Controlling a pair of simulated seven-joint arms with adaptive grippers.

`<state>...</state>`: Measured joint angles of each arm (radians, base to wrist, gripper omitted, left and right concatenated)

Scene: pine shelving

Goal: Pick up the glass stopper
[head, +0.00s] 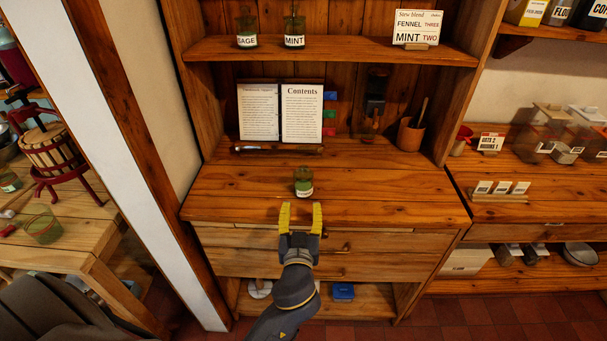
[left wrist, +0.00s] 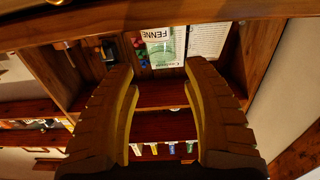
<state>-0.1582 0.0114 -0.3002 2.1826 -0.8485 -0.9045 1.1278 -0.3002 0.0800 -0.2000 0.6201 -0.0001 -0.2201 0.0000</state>
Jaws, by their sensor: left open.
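A small green glass jar (head: 303,187) with a pale label stands on the wooden counter. Its top (head: 303,172) is too small in the head view to make out a separate stopper. My left gripper (head: 300,208) is open and empty, its yellow fingers pointing toward the jar from the counter's front edge, apart from it. In the left wrist view its fingers (left wrist: 160,78) are spread wide with nothing between their pads. Beyond them is a pale label reading FENNE (left wrist: 160,36). My right gripper is not in view.
Two labelled jars, SAGE (head: 246,39) and MINT (head: 294,39), stand on the shelf above beside a sign (head: 418,27). An open book (head: 281,112) leans at the back. The counter around the jar is clear.

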